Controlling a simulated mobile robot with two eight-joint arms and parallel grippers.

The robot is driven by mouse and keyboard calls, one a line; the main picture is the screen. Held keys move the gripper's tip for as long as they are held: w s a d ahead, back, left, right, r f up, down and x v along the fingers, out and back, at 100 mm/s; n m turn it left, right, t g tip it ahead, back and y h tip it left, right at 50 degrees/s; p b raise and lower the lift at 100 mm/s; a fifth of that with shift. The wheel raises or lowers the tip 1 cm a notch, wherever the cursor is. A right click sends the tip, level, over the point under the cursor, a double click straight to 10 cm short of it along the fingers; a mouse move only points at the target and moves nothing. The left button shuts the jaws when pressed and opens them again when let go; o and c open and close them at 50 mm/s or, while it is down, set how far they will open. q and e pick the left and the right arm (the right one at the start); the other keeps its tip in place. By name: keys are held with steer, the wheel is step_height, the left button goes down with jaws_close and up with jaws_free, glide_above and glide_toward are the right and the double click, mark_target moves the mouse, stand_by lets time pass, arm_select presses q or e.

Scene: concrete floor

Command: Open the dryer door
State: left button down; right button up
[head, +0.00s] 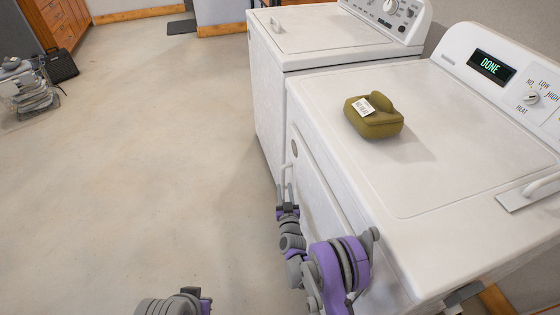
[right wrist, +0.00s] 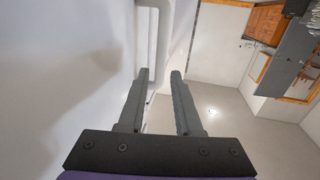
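The white dryer (head: 440,130) stands at the right in the head view, its display reading DONE. Its front door (head: 318,190) looks shut. The light door handle (head: 288,175) is a slim upright bar near the door's far edge; it also shows in the right wrist view (right wrist: 152,50). My right gripper (head: 287,205) is at the handle's lower end. In the right wrist view its two fingers (right wrist: 160,78) are apart, with the handle bar between or just beyond the tips; contact is unclear. My left gripper (head: 190,295) shows only partly at the bottom edge.
An olive-green object with a white tag (head: 374,117) lies on the dryer top. A second white machine (head: 320,38) stands beside the dryer. The floor (head: 150,150) left of the machines is clear. A grey wire rack (head: 32,95) and black box (head: 60,65) stand far left.

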mark_target(282, 169)
steer(key=w, duration=0.7)
steer(key=w+a, duration=0.1)
steer(key=w, duration=0.2)
steer(key=shift+w+a+b, duration=0.1)
steer(key=shift+w+b, duration=0.05)
steer(key=shift+b, duration=0.25)
steer(key=shift+r, duration=0.1)
jaws_close()
stand_by(0.8)
